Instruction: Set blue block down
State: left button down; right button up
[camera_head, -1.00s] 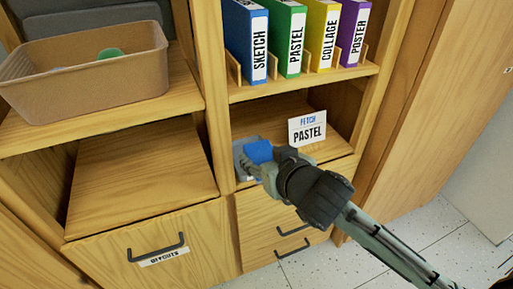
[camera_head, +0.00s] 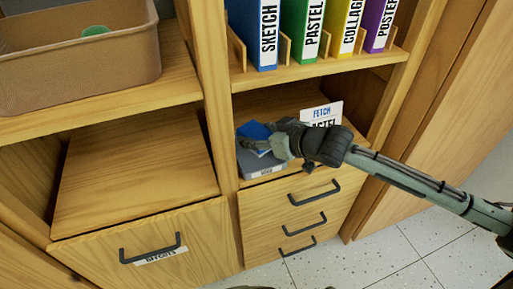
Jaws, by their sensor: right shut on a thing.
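The blue block (camera_head: 254,130) is held at the tips of my right gripper (camera_head: 268,142), whose arm comes in from the right. It is over a small grey tray (camera_head: 262,169) with a label on its front, on the lower shelf of the right cabinet section. The gripper hides part of the block and of the tray's inside. I cannot tell whether the block touches the tray. My left gripper is not in view.
A card reading "FETCH PASTEL" (camera_head: 322,113) stands behind my right wrist. Binders (camera_head: 302,30) stand on the shelf above. A brown bin (camera_head: 120,75) with a green thing (camera_head: 97,31) is at upper left. The left lower shelf (camera_head: 135,175) is bare. Drawers (camera_head: 300,205) are below.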

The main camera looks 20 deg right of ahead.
notch_tip(320, 180, down, 4)
jog(key=shift+r, duration=0.1)
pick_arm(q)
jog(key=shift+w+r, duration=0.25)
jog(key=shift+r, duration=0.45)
pick_arm(e)
jog(key=shift+f, duration=0.2)
jog(key=o, duration=0.8)
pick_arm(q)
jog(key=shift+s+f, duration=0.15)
pick_arm(e)
jog(key=shift+r, duration=0.1)
jog(key=v, duration=1.1)
jog(key=shift+s, duration=0.2)
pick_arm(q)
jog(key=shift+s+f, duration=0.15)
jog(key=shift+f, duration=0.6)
pick_arm(e)
jog(key=shift+s+d+r, duration=0.15)
jog(key=shift+s, duration=0.05)
jog(key=shift+s, duration=0.1)
